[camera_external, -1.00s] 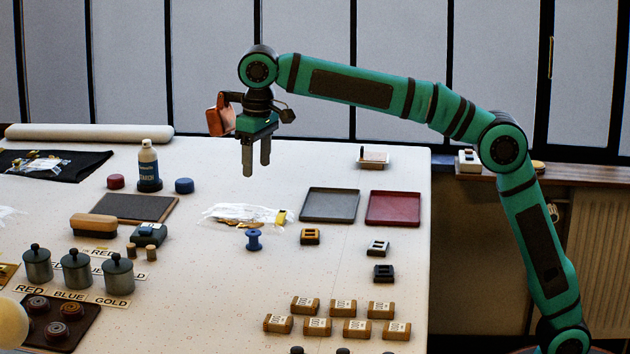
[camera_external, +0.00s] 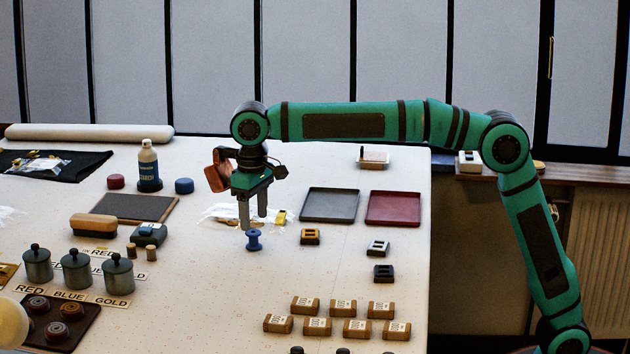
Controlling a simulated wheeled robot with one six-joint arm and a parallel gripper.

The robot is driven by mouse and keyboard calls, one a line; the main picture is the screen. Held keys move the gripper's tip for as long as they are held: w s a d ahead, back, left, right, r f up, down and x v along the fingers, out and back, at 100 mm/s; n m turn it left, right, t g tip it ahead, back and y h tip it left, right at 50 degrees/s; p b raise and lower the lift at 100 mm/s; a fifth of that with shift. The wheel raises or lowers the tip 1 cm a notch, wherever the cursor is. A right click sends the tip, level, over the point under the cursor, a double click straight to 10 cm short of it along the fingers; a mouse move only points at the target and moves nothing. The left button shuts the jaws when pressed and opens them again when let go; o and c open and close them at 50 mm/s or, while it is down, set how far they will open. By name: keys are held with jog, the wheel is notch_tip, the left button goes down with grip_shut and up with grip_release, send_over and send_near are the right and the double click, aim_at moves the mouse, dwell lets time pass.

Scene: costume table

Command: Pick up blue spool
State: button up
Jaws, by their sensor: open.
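The blue spool (camera_external: 254,241) stands upright on the white table, near the middle of the view. My gripper (camera_external: 253,222) points down with its two fingers apart and empty. Its fingertips are close to the spool, seen just above or behind it; whether they touch it I cannot tell. The spool shows almost whole in front of the fingers.
A clear bag (camera_external: 222,213) lies behind the gripper. A grey tray (camera_external: 329,205) and a red tray (camera_external: 392,208) lie further right. The table in front of the spool is clear.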

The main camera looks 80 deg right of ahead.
aim_at(253, 232)
jog(key=shift+w+f, duration=0.2)
jog(key=shift+f, duration=2.65)
jog(key=c, duration=1.1)
